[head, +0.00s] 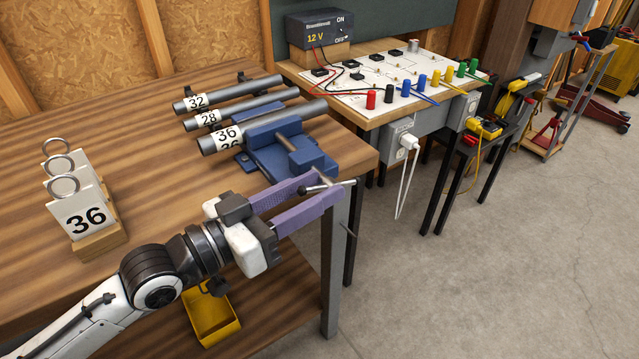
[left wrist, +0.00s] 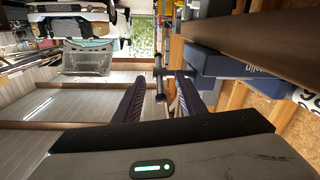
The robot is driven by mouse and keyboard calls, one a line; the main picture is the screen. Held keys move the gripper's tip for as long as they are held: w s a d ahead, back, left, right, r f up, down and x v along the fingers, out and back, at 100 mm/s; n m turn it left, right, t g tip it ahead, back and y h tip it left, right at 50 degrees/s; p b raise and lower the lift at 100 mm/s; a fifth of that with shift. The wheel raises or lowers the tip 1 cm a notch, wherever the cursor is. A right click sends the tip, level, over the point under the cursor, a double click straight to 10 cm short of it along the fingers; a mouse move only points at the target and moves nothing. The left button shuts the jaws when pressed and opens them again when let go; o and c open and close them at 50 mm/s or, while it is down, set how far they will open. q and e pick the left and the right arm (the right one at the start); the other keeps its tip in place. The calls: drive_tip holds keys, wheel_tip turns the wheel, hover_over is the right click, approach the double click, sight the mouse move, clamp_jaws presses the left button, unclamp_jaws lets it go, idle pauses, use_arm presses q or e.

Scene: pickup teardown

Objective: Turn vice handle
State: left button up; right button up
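The blue vice (head: 290,150) is mounted at the right end of the wooden bench. Its metal T-bar handle (head: 345,183) sticks out past the bench's front right corner. My left gripper (head: 326,186) has long purple fingers reaching to the handle. In the left wrist view, the handle (left wrist: 160,88) stands between the two fingertips (left wrist: 154,76), with gaps beside it, so the fingers look open around it. The vice also shows blue in that view (left wrist: 238,68). A grey pipe labelled 36 (head: 270,125) lies at the vice. My right gripper is out of view.
Pipes labelled 32 (head: 225,92) and 28 (head: 245,107) lie behind the vice. Upright cards with rings (head: 85,210) stand at the bench's left. A yellow bin (head: 212,318) sits below.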

use_arm(q)
drive_tip(key=shift+w+d, duration=0.4)
drive_tip(key=shift+d, duration=0.15)
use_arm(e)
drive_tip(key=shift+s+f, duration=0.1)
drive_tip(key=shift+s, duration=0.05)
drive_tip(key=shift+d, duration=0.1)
use_arm(q)
clamp_jaws()
drive_tip(key=shift+r+p, duration=0.15)
drive_tip(key=shift+p, duration=0.35)
drive_tip(key=g+y+p, duration=0.1)
drive_tip(key=p, duration=0.4)
drive_tip(key=shift+r, duration=0.35)
drive_tip(key=shift+f+g+p, duration=0.25)
drive_tip(key=shift+g+p, duration=0.05)
drive_tip(key=shift+p, duration=0.3)
drive_tip(key=shift+f, duration=0.15)
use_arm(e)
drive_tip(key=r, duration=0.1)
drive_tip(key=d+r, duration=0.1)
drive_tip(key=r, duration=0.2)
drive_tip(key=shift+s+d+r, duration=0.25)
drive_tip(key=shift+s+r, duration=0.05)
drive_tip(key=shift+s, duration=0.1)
use_arm(q)
unclamp_jaws()
drive_tip(key=shift+y, duration=0.3)
